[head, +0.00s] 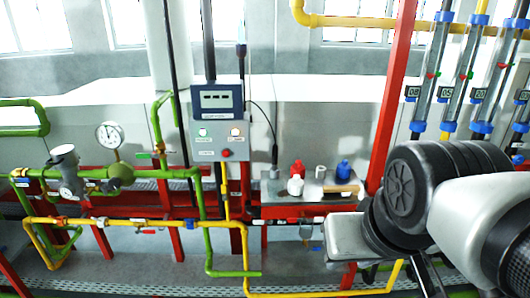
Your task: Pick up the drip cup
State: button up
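No object is clearly marked as the drip cup. A small white cylinder (320,172), which may be a cup, stands upright on the grey shelf (283,194) near the centre. A small clear bowl-like part (306,231) hangs below the pipe under that shelf; I cannot tell whether it is the drip cup. My gripper (346,238) seems to be at the pale block end of my arm, low and right of centre, below and in front of the shelf. Its fingers cannot be made out, nor whether they hold anything. My arm hides the area at lower right.
Red (298,169), white (295,185) and blue (343,170) bottles crowd the shelf. A control box (216,122), green pipes (206,221), yellow pipes (241,240) and a gauge (110,134) stand left. A red post (391,95) and flow tubes (431,75) stand right.

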aim_at(276, 189)
jog(key=i+j+z, duration=0.3)
jog(key=i+j, duration=0.35)
jog(key=i+j+z, duration=0.3)
jog(key=i+j, duration=0.4)
jog(key=j, duration=0.1)
